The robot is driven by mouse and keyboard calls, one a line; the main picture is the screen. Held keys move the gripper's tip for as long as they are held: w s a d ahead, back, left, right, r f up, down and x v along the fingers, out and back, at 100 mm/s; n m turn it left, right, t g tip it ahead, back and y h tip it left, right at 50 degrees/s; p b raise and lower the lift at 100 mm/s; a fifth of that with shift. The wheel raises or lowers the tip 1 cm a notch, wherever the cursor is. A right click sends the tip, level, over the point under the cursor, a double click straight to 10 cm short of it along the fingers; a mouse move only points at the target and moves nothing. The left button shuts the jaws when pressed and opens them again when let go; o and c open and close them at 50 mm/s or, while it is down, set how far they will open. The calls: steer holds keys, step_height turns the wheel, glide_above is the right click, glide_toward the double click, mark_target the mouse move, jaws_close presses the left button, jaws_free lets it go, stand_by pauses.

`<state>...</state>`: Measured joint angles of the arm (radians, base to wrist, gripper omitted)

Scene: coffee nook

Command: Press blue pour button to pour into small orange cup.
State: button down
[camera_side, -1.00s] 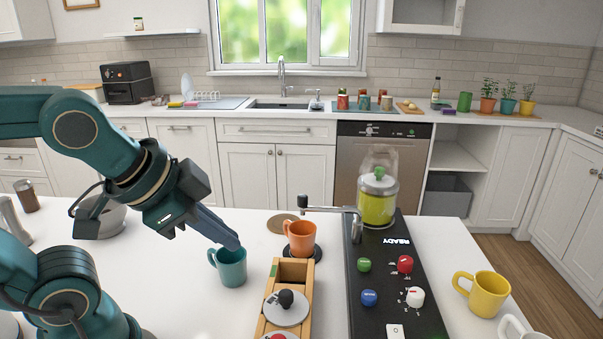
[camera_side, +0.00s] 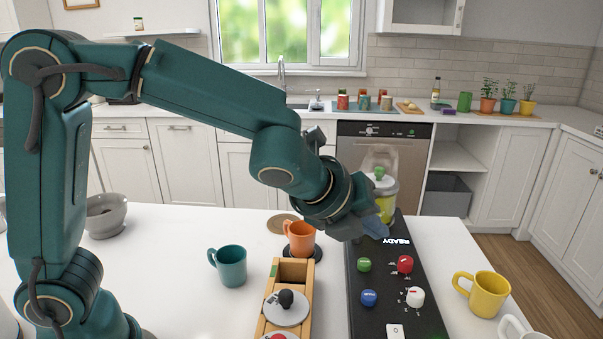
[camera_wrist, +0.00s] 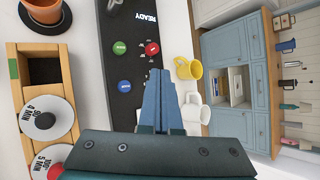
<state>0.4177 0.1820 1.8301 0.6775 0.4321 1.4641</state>
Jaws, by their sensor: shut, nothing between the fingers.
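The blue button (camera_side: 369,298) is on the black machine panel (camera_side: 398,322), left of a white knob; it also shows in the wrist view (camera_wrist: 124,87). The small orange cup (camera_side: 301,238) stands upright on a dark round pad under the spout area, whose arm is mostly hidden behind my wrist. My gripper (camera_side: 376,228) is shut and empty, above the far end of the panel by the READY lettering, apart from the blue button. In the wrist view my gripper (camera_wrist: 158,76) reaches over the panel's right side, with the blue button to its left.
A green button (camera_side: 364,265), red knob (camera_side: 405,264) and white knob (camera_side: 415,297) sit close to the blue button. A wooden tray (camera_side: 262,325) lies left of the panel. A teal mug (camera_side: 230,266) and yellow mug (camera_side: 487,294) stand on the white counter.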

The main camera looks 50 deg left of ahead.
mark_target(373, 293)
steer(key=shift+s+d+f, duration=0.15)
steer(key=shift+d+f, duration=0.15)
steer(key=shift+f, duration=0.15)
steer(key=shift+f, duration=4.25)
steer(key=shift+f, duration=0.1)
steer(key=shift+f, duration=0.35)
steer(key=shift+f, duration=0.8)
steer(key=shift+r, duration=1.25)
